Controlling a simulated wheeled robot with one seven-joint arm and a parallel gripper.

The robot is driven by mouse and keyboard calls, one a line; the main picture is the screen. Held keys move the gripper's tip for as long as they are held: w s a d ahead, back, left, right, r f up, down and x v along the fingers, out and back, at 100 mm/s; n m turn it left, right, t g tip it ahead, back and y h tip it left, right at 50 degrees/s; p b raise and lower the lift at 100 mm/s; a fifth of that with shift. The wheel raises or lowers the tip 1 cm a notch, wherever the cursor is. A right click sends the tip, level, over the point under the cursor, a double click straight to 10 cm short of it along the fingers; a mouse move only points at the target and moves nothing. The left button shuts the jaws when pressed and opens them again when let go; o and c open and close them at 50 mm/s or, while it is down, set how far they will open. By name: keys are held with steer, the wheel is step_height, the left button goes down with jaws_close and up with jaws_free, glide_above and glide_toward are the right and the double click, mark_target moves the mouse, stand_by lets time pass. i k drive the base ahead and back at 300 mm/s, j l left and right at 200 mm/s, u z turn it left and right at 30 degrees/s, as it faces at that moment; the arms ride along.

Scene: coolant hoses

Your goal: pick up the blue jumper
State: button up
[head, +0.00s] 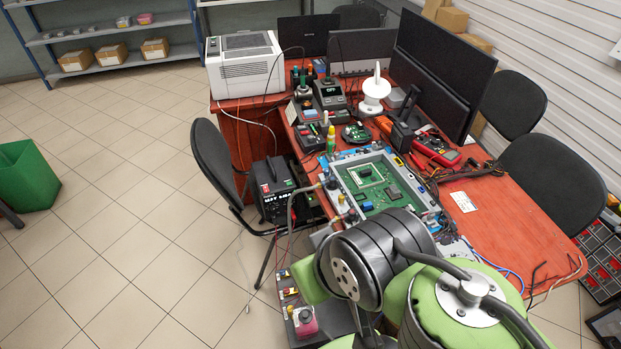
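A tray-like device (348,203) with a green circuit board (378,190) inside its grey frame lies on the red table. A thin blue cable (497,267) curves on the table to the right of my arm. It is the only clear blue line I see, and I cannot tell whether it is the blue jumper. My green and grey arm covers the near end of the device and the table beside it. My gripper is not visible.
A black monitor (443,72) stands behind the device. Hand tools, small bottles and a red multimeter (436,148) crowd the table. A white label (463,202) lies on the clearer right side. Black chairs stand on both sides; a black unit (272,188) stands left.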

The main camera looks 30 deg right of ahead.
mark_target(367, 206)
steer(key=z, duration=1.3)
steer(key=u, duration=0.4)
